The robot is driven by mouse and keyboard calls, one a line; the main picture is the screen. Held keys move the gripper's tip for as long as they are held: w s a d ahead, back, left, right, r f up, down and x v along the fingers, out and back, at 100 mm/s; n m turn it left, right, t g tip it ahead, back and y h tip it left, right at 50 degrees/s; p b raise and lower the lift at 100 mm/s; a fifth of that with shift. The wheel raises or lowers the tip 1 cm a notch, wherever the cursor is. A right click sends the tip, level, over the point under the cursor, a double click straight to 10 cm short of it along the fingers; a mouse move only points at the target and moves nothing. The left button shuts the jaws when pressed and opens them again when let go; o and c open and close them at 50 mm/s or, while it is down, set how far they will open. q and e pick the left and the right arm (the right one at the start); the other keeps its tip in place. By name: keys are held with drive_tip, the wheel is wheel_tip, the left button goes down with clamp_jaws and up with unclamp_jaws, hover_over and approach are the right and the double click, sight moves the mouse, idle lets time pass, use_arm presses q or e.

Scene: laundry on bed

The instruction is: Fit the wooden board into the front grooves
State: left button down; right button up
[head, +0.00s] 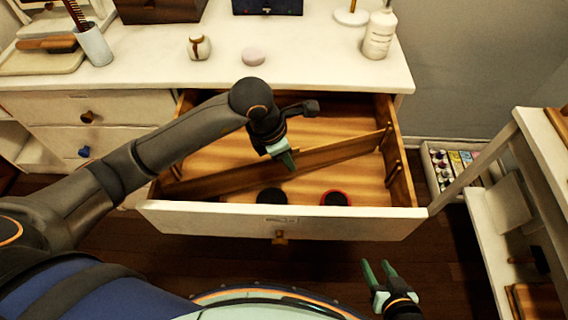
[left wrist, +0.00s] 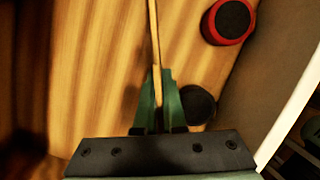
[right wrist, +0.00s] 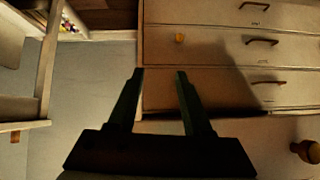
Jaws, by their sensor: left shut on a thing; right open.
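The wooden board (head: 342,150) stands on edge inside the open drawer (head: 215,217), lying slantwise. Its right end is farther back, by the upright strips (head: 392,167) on the right wall; its left end is nearer the front. My left gripper (head: 287,161) is shut on the board near its middle. In the left wrist view the board (left wrist: 154,35) runs up from between the fingertips (left wrist: 157,75). Whether either end sits in a groove I cannot tell. My right gripper (head: 378,272) is open and empty, outside in front of the drawer; it also shows in the right wrist view (right wrist: 158,75).
Two round items, a red-rimmed one (head: 336,198) and a black one (head: 272,196), lie inside near the drawer front. A white bottle (head: 379,35), a small jar (head: 199,46) and a pink item (head: 253,56) stand on the top. A white shelf (head: 480,200) is at right.

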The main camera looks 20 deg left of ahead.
use_arm(q)
wheel_tip(320, 180, up, 10)
drive_tip(key=shift+f+p, duration=0.2)
drive_tip(key=shift+p, duration=0.4)
drive_tip(key=r+m+p, duration=0.1)
drive_tip(key=r+p, duration=0.1)
drive_tip(key=p, duration=0.1)
drive_tip(key=r+m+h+p, duration=0.1)
drive_tip(key=r+m+p, duration=0.1)
drive_tip(key=p, duration=0.2)
drive_tip(key=shift+s+a+r+g, duration=0.1)
drive_tip(key=shift+s+g, duration=0.1)
drive_tip(key=shift+g, duration=0.2)
drive_tip(key=shift+m+h+p, duration=0.3)
drive_tip(key=shift+m+p, duration=0.2)
drive_tip(key=shift+m, duration=0.3)
use_arm(e)
wheel_tip(320, 180, up, 6)
drive_tip(key=s+d+h, duration=0.1)
drive_tip(key=s+d, duration=0.1)
drive_tip(key=shift+d+r+m, duration=0.2)
drive_tip(key=shift+d+m, duration=0.1)
drive_tip(key=shift+d, duration=0.05)
drive_tip(key=shift+f, duration=0.15)
